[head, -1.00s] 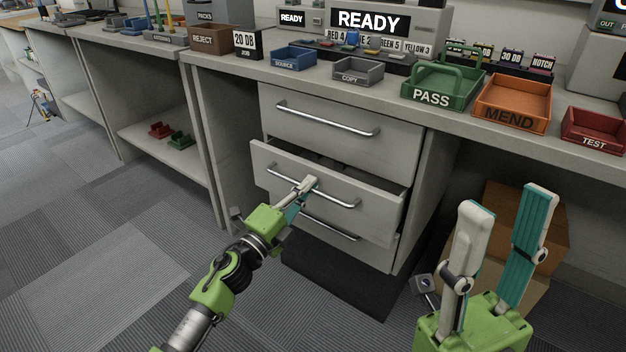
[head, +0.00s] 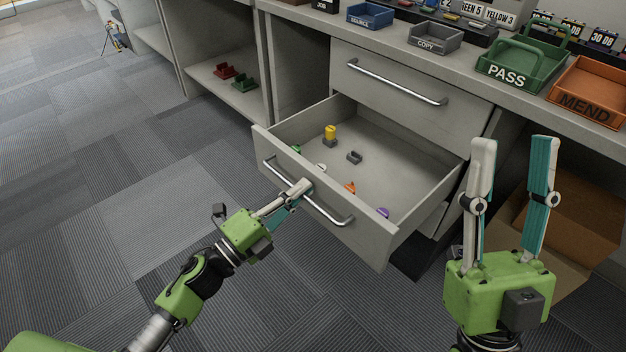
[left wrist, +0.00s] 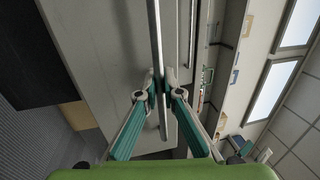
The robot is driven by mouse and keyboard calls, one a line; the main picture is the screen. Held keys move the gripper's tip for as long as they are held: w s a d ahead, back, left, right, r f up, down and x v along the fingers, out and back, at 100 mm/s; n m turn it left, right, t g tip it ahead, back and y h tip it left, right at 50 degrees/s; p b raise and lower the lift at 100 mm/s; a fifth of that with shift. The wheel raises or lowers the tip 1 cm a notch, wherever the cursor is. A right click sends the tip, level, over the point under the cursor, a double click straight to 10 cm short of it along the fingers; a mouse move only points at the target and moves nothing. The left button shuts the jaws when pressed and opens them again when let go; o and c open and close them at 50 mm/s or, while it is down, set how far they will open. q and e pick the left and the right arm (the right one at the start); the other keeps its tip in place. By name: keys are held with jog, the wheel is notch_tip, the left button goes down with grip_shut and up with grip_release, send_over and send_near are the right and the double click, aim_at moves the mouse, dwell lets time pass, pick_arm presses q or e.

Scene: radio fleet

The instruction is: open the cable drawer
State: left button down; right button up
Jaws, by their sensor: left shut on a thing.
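My left gripper (head: 303,188) is shut on the drawer's metal bar handle (head: 330,214). The left wrist view shows its fingers (left wrist: 160,85) closed around the bar (left wrist: 154,40). My right gripper (head: 514,145) is open and empty, upright to the right of the drawer.
The top drawer (head: 400,95) above is shut. The counter above carries a blue tray (head: 370,16), a grey COPY tray (head: 435,40), a green PASS tray (head: 510,75) and an orange MEND tray (head: 588,95). A cardboard box (head: 585,215) stands under the counter at right.

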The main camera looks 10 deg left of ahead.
pick_arm(q)
jog(key=shift+s+a, duration=0.2)
jog(key=shift+s, duration=0.1)
jog(key=c, duration=2.5)
grip_release()
jog(key=shift+s+f, duration=0.1)
jog(key=v, duration=1.1)
jog(key=shift+s+a, duration=0.25)
jog(key=shift+a, duration=0.05)
jog(key=shift+f, duration=0.1)
